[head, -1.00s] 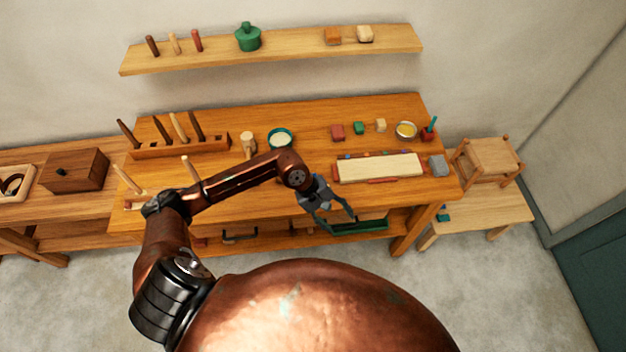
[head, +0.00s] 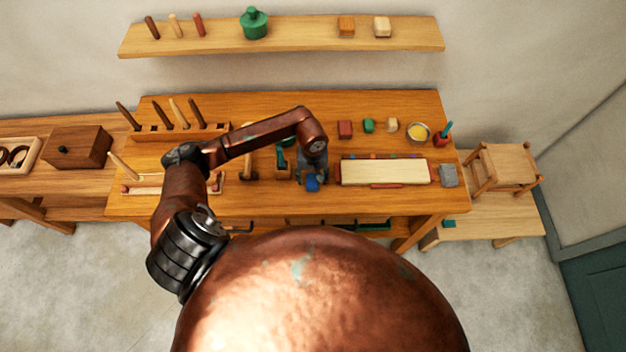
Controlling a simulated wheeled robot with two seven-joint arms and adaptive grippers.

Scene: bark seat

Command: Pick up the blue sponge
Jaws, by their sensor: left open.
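The blue sponge (head: 312,185) is a small blue block near the front edge of the wooden workbench, left of the pale board. My left gripper (head: 311,177) hangs down from its arm right over the sponge and hides part of it. Its jaws are open. The fingertips are small and partly hidden here, so I cannot tell whether they touch the sponge. My right gripper is not in view.
The pale board (head: 384,172) lies right of the gripper, with a grey block (head: 449,175) beyond it. A wooden mallet (head: 248,163) stands to the left. Small blocks, including a red one (head: 345,130), and a yellow-filled bowl (head: 418,132) are behind.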

